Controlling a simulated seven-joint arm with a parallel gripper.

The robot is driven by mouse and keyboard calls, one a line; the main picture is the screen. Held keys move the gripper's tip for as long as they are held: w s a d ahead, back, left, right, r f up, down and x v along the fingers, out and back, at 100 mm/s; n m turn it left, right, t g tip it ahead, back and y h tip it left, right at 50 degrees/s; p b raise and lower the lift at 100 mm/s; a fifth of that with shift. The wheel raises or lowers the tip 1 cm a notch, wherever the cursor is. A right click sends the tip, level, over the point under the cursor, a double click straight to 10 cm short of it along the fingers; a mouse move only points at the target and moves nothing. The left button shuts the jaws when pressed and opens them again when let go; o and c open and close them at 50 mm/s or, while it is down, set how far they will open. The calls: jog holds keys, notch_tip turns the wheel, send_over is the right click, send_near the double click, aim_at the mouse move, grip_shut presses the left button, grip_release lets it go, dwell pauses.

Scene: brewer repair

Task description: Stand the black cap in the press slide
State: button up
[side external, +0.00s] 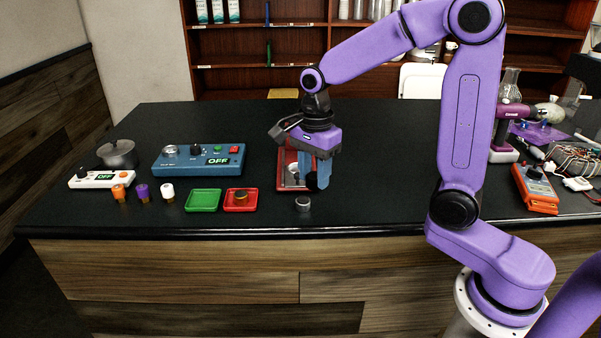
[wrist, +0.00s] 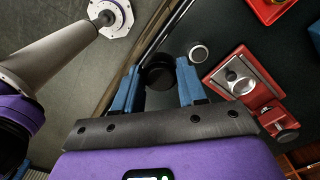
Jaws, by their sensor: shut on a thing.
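My gripper (side external: 313,180) is shut on the black cap (side external: 312,183) and holds it above the counter, in front of the red press (side external: 281,171). In the wrist view the cap (wrist: 159,75) sits between the blue fingers of my gripper (wrist: 158,70). The press (wrist: 216,76) lies to the right of the cap there, apart from it. Its pale plate (wrist: 228,66) carries a round silver part (wrist: 243,87). In the side view my fingers partly hide the press. I cannot clearly tell the slide's edges.
A small silver-topped cylinder (side external: 303,204) stands near the counter's front edge, close to the cap; it also shows in the wrist view (wrist: 198,53). A green tray (side external: 203,208) and a red tray (side external: 240,208) lie to the left.

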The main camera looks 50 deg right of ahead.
jog(key=shift+s+r, duration=0.1)
jog(key=shift+s, duration=0.15)
jog(key=w+d, duration=0.5)
jog(key=w, duration=0.5)
send_near(296, 170)
jog(key=shift+s, duration=0.1)
jog(key=shift+f, duration=1.9)
jog(key=shift+f, duration=1.2)
dwell(0.6)
jog(key=o, duration=1.6)
